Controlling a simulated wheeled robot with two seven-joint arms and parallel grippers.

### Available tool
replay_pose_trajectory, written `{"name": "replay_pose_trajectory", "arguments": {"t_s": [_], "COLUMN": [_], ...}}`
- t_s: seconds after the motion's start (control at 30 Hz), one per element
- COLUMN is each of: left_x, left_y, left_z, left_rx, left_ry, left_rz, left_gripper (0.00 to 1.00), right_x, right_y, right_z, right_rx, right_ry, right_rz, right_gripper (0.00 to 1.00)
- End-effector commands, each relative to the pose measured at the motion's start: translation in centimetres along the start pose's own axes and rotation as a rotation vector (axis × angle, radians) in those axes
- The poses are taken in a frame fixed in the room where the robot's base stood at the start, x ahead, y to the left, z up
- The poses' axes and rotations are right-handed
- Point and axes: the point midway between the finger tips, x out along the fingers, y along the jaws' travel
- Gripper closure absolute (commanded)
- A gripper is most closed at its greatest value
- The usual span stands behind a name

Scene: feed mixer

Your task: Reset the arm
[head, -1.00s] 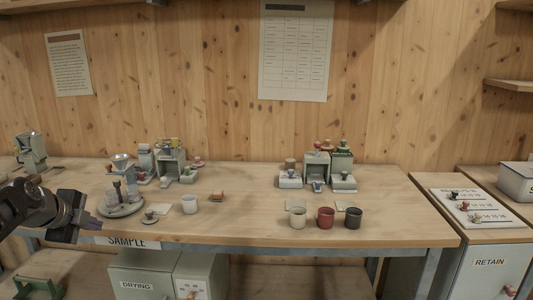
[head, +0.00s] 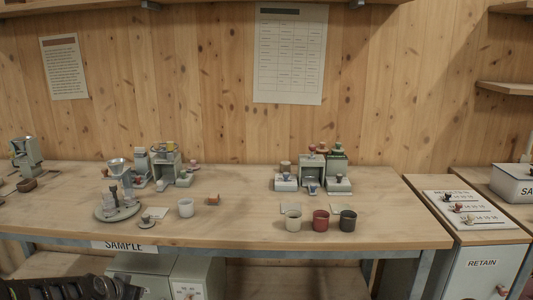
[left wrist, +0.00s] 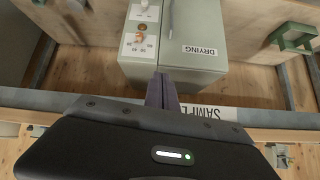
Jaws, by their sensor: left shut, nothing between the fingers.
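My left arm (head: 70,289) shows as a dark shape along the bottom left edge of the head view, in front of and below the table edge. In the left wrist view my left gripper (left wrist: 161,90) is shut and empty, its fingers together. It is near the table's front edge, with the grey drying cabinet (left wrist: 200,30) beyond it. My right gripper is in neither view.
A retain cabinet (head: 480,270) stands at right.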

Motion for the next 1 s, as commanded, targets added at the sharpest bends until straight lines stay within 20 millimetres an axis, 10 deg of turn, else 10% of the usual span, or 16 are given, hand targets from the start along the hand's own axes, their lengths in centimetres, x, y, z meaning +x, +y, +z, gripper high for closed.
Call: {"name": "replay_pose_trajectory", "arguments": {"t_s": [0.23,0.5,0.7,1.0], "left_x": [2.9,-3.9,-9.5,-10.5], "left_y": [15.8,30.0,34.9,36.2], "left_z": [13.6,28.0,34.0,34.8], "left_rx": [-0.418,-0.529,-0.439,-0.395], "left_ry": [-0.218,-0.539,-0.713,-0.741], "left_rz": [0.145,0.254,0.321,0.345], "left_gripper": [1.00,1.00,1.00,1.00], "right_x": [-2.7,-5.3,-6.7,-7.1], "right_y": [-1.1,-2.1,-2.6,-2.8], "right_z": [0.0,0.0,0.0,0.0], "right_rx": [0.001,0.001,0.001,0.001], "right_ry": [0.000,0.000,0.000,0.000], "right_rz": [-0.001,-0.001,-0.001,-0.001], "right_gripper": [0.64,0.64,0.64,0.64]}}
